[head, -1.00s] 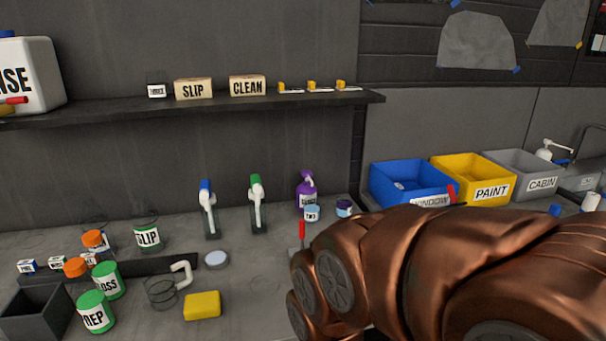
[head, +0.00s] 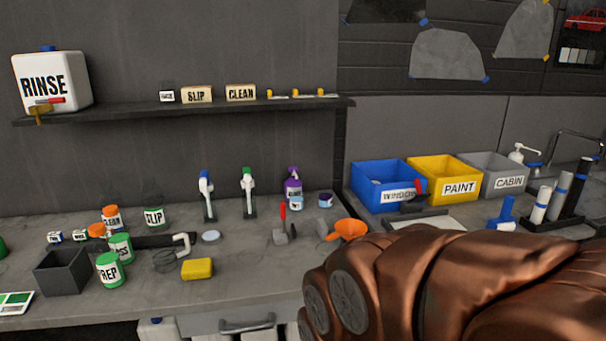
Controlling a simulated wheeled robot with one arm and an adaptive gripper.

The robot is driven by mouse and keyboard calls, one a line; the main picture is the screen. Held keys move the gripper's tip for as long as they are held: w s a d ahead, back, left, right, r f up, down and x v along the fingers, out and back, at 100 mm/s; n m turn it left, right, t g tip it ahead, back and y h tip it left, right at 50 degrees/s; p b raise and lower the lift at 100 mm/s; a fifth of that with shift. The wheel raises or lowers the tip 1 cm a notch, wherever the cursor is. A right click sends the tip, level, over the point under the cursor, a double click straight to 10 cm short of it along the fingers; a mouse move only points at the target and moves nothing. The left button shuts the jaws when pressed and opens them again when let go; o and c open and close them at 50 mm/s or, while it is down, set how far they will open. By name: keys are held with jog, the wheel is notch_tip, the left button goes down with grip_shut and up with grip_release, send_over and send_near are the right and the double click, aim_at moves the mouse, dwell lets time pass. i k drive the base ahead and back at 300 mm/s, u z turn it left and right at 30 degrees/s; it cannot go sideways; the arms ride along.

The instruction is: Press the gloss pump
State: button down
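A purple pump bottle (head: 293,190) stands upright at the back of the bench, below the right part of the shelf. A green-lidded jar (head: 120,247) at the left has a partly covered label ending in "OSS". My bronze arm fills the lower right of the head view, in front of and right of the purple bottle, apart from it in the picture. My gripper itself does not show.
Blue (head: 380,178), yellow and grey bins line the right. A yellow sponge (head: 197,269) lies near the front edge. A shelf (head: 200,113) overhangs the back.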

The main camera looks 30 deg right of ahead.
aim_at(293, 169)
jog(key=k, duration=0.65)
jog(key=u, duration=0.65)
jog(key=i, duration=1.6)
jog(key=z, duration=0.55)
